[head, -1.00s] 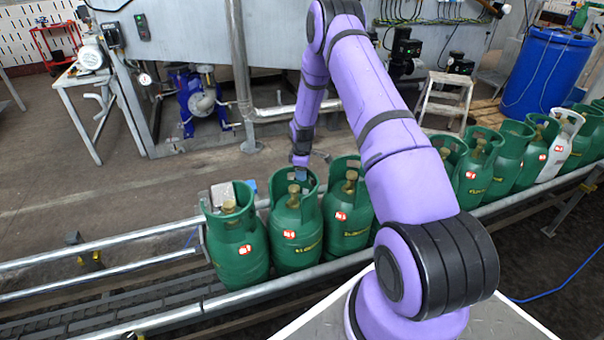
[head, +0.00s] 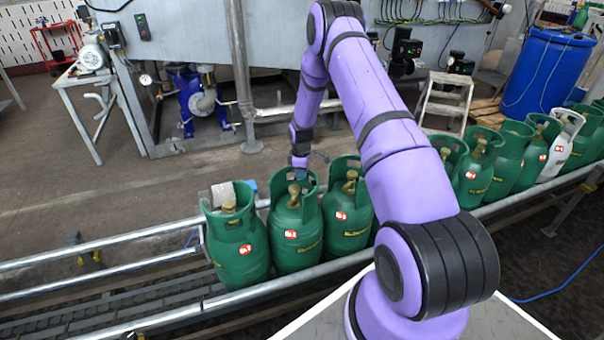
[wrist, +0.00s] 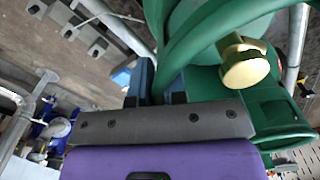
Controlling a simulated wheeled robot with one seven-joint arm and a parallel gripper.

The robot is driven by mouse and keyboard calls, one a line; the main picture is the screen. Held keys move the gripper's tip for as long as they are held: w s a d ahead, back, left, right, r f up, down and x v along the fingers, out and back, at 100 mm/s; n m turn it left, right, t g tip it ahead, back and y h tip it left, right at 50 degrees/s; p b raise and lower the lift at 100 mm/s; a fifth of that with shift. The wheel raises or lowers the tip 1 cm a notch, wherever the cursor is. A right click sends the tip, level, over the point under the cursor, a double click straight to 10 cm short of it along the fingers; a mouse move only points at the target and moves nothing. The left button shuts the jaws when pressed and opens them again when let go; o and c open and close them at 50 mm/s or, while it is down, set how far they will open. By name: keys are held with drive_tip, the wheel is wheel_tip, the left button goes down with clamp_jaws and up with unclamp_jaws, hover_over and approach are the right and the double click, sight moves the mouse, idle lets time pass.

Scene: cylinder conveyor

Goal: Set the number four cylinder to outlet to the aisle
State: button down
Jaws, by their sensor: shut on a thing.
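Green gas cylinders stand upright in a row on the conveyor (head: 150,318). My gripper (head: 300,177) reaches down to the second cylinder from the left (head: 295,240) and is shut on its collar. In the wrist view my blue fingers (wrist: 157,85) sit either side of the green collar (wrist: 205,35), and the brass valve (wrist: 245,65) shows inside it. The leftmost cylinder (head: 238,250) and the third (head: 347,220) stand close on either side. I cannot read which one is number four. The direction of the held cylinder's outlet is not clear.
More green cylinders (head: 475,170) and one white cylinder (head: 558,150) stand farther right, partly hidden by my arm. The conveyor left of the leftmost cylinder is clear. A step stool (head: 445,100) and blue drum (head: 545,70) stand behind.

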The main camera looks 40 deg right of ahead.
drive_tip(key=w+a+n, duration=0.3)
drive_tip(key=a+n, duration=0.2)
drive_tip(key=n, duration=0.4)
drive_tip(key=shift+w+a, duration=0.25)
drive_tip(key=shift+a, duration=0.05)
drive_tip(key=shift+r+n, duration=0.15)
drive_tip(key=shift+n, duration=0.15)
drive_tip(key=c, duration=1.2)
unclamp_jaws()
wheel_tip(320, 180, up, 11)
drive_tip(key=shift+f, duration=0.2)
